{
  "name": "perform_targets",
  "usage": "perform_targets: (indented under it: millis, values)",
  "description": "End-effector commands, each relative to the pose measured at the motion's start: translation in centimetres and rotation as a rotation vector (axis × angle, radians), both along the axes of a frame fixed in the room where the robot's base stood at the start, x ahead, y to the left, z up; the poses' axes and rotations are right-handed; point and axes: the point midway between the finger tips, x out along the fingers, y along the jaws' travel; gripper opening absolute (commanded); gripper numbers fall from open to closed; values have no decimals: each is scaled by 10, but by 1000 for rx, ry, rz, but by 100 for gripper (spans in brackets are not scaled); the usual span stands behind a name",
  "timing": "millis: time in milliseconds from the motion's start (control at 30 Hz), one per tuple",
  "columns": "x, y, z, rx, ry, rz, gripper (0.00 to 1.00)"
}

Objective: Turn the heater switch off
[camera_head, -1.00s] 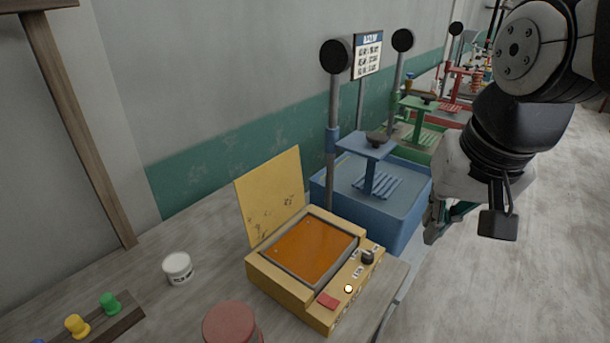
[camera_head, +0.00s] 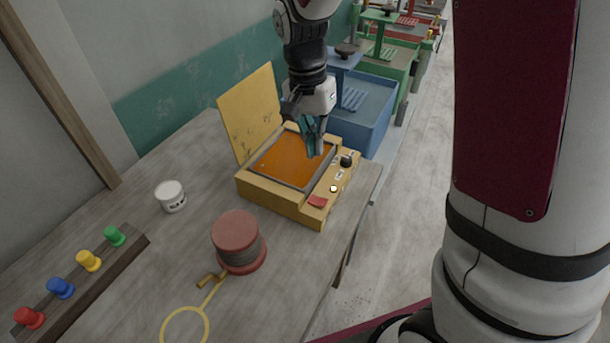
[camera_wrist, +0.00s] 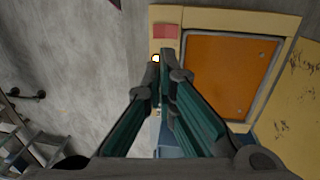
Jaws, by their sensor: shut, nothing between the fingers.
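The yellow heater box (camera_head: 255,188) stands on the bench with its lid (camera_head: 250,112) raised and an orange surface (camera_head: 290,160) inside. Its front panel carries a red rocker switch (camera_head: 317,201), a small white lit round piece (camera_head: 333,189) and a black knob (camera_head: 346,161). My gripper (camera_head: 313,154) is shut and empty, above the right part of the box near the panel. In the wrist view my gripper (camera_wrist: 165,55) points at the panel beside the white round piece (camera_wrist: 155,58), with the red switch (camera_wrist: 165,31) just beyond the fingertips. The knob is hidden there.
A red spool (camera_head: 238,240) and a white jar (camera_head: 171,196) stand on the bench. A rack (camera_head: 100,272) with colored pegs is at the left. A blue basin (camera_head: 360,125) is behind the box. The bench edge runs close along the box's right side.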

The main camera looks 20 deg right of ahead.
Motion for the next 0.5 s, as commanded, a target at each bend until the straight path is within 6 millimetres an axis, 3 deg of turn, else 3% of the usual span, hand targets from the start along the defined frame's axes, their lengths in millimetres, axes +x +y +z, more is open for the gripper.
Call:
perform_targets:
  millis: [500]
  values:
    - [1, 0, -7, -5, 8, -10, 0]
